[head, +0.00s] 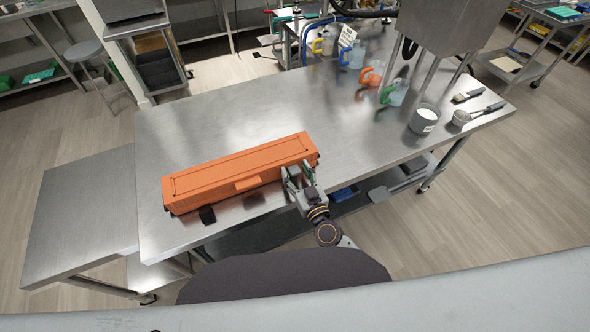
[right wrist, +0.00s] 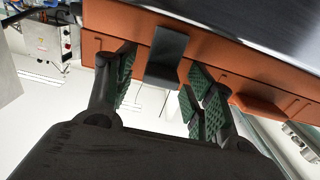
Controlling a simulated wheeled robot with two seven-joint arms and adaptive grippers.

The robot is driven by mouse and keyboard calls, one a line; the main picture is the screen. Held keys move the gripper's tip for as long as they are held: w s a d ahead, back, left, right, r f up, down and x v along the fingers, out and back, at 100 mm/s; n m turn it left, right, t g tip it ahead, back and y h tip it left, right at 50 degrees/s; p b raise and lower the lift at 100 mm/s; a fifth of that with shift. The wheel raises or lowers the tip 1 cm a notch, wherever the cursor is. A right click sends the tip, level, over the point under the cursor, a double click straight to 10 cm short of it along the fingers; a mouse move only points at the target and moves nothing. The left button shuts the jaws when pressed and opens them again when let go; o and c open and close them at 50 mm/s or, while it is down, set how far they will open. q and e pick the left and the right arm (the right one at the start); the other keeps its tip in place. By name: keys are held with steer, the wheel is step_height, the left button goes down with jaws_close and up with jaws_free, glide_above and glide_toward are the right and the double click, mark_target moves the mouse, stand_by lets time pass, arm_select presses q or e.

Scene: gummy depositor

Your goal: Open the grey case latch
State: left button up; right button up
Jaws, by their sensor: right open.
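The long orange case (head: 235,170) lies on the steel table with its lid down. In the right wrist view, a dark grey latch (right wrist: 167,55) sticks out from the orange case wall (right wrist: 120,22). My right gripper (head: 297,172) is at the right end of the case's front side. Its green-padded fingers (right wrist: 160,88) are open, one on either side of the latch, not visibly touching it. In the head view the gripper hides this latch. Another dark latch (head: 207,214) juts out at the front left of the case. My left gripper is not in view.
The steel table (head: 215,120) is clear behind the case. Several coloured-handled jugs (head: 371,74) stand at the back right. A lower steel table (head: 85,215) adjoins at left.

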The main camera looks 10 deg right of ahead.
steer(key=shift+s, duration=0.1)
steer(key=c, duration=1)
